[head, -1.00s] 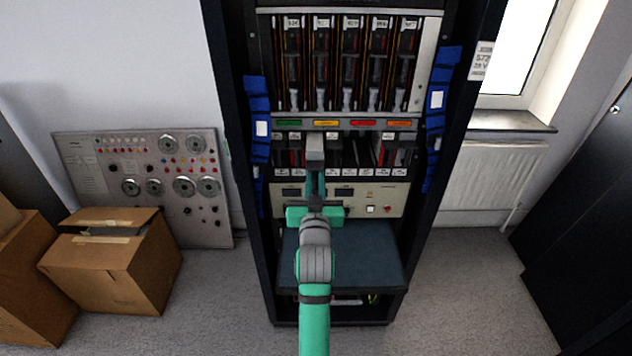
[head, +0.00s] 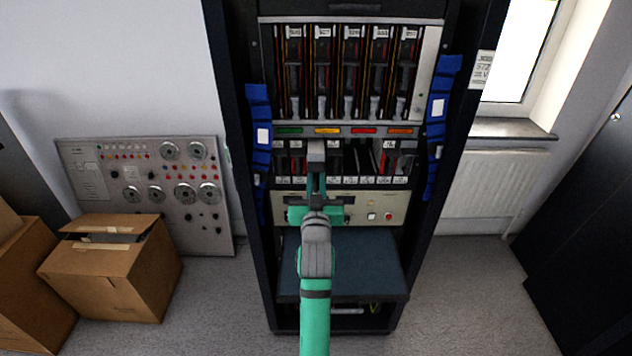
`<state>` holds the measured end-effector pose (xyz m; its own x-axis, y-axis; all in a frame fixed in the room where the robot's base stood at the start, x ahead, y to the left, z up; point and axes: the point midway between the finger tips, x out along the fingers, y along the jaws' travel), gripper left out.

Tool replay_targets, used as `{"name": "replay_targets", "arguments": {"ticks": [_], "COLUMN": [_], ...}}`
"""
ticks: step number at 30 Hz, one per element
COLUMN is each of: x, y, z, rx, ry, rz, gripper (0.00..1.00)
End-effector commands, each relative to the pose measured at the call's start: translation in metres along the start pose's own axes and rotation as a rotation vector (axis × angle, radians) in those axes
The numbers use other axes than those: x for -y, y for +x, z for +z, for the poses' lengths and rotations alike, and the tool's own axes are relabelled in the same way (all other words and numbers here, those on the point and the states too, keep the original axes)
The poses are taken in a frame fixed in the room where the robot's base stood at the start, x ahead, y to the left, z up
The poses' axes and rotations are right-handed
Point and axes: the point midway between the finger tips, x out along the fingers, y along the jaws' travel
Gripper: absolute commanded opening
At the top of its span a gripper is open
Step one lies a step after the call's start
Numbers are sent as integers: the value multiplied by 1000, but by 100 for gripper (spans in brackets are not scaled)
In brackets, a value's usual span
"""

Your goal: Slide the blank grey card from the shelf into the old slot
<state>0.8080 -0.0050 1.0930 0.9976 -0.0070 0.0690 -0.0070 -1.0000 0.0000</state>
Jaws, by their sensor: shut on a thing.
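My gripper (head: 317,182) is shut on the grey card (head: 316,152), whose pale grey front end shows above the fingers. The card is held in front of the lower row of slots (head: 360,160), left of the middle. How far it is inside a slot cannot be told, as its far part and the slot behind it are hidden. The pull-out shelf (head: 370,265) below has a bare dark blue top where it shows; my arm covers part of it.
Above is an upper row of labelled cards (head: 350,70) over a strip with green, yellow, red and orange labels (head: 345,130). Blue cable bundles (head: 261,135) hang on both sides of the dark rack. A panel with a red button (head: 389,216) lies below the slots. Cardboard boxes (head: 110,270) stand left.

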Motion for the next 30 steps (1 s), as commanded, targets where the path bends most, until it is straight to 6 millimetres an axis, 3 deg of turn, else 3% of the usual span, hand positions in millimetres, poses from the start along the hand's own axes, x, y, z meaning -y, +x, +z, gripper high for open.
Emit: {"name": "replay_targets", "arguments": {"ticks": [30], "x": [-2], "y": [50], "z": [4], "rx": [-1], "ry": [0], "rz": [0], "gripper": [0]}}
